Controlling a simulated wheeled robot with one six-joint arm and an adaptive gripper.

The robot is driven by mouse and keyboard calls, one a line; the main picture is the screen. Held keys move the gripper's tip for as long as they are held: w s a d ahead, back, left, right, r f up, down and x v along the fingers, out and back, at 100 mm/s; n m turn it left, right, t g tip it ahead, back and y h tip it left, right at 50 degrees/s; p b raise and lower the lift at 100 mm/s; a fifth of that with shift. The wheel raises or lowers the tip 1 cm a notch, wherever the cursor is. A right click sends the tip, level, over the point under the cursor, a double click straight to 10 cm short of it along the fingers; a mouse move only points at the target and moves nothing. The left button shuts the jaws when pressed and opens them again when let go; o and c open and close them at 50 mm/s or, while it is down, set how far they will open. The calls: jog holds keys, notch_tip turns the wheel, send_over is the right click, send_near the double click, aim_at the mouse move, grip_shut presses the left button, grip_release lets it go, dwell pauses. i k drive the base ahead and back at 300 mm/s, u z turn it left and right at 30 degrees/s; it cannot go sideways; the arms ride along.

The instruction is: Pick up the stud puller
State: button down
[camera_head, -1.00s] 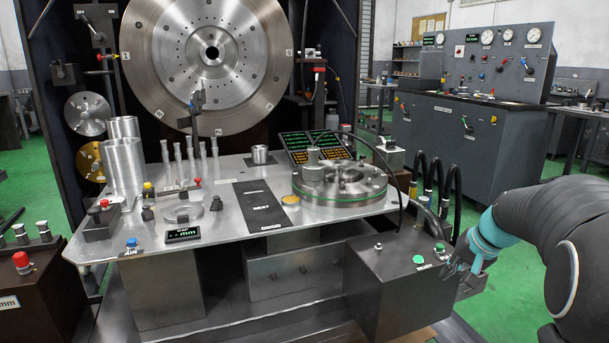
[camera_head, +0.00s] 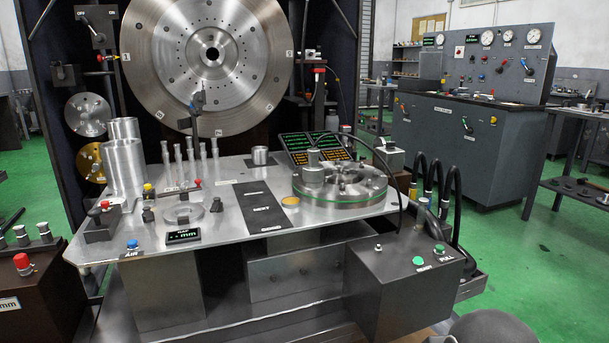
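I cannot tell for sure which part is the stud puller. An upright steel cylinder (camera_head: 313,172) with a small cap stands on the left part of a round steel flange (camera_head: 345,199) with a green band. The flange sits at the right end of the steel bench plate (camera_head: 225,228). In front of it is a dark box (camera_head: 405,290) with green buttons labelled READY and PULL, and a black hose runs above it. My gripper is out of view. Only a dark rounded piece of my arm shows at the bottom right edge.
Several slim upright studs (camera_head: 190,160) and steel cylinders (camera_head: 124,160) stand on the plate's left half. A large drilled disc (camera_head: 208,90) rises behind. The green floor (camera_head: 530,250) at right is clear.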

aim_at(313, 173)
jog(key=z, duration=1.5)
jog(key=i, duration=1.2)
jog(key=u, duration=2.05)
